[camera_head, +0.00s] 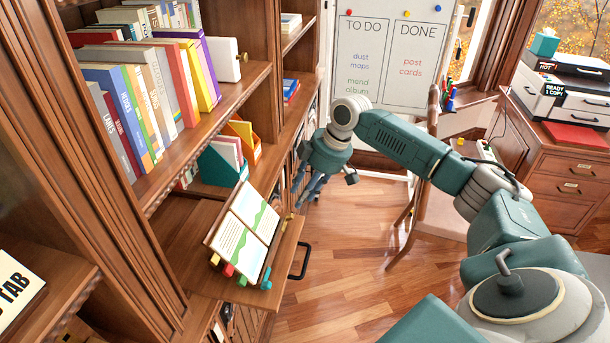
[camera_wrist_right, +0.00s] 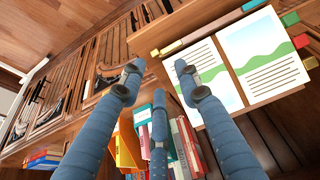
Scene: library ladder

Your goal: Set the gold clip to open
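A small gold piece (camera_head: 290,217), likely the gold clip, shows at the far right edge of the pull-out shelf (camera_head: 190,230), near the open book. It is too small to tell how it is set. In the wrist view a small gold spot (camera_wrist_right: 155,52) shows by the shelf edge, between two fingertips. My right gripper (camera_head: 308,190) hangs beyond the shelf's far corner, above and apart from it. In the wrist view its blue fingers (camera_wrist_right: 157,75) are spread, with nothing held. My left gripper is not in view.
The open book (camera_head: 243,228) lies tilted on a stand with coloured tabs (camera_head: 241,281) along its near edge. A black handle (camera_head: 300,262) juts from the shelf front. Book-filled shelves (camera_head: 220,100) rise at left. A whiteboard (camera_head: 385,55) stands behind.

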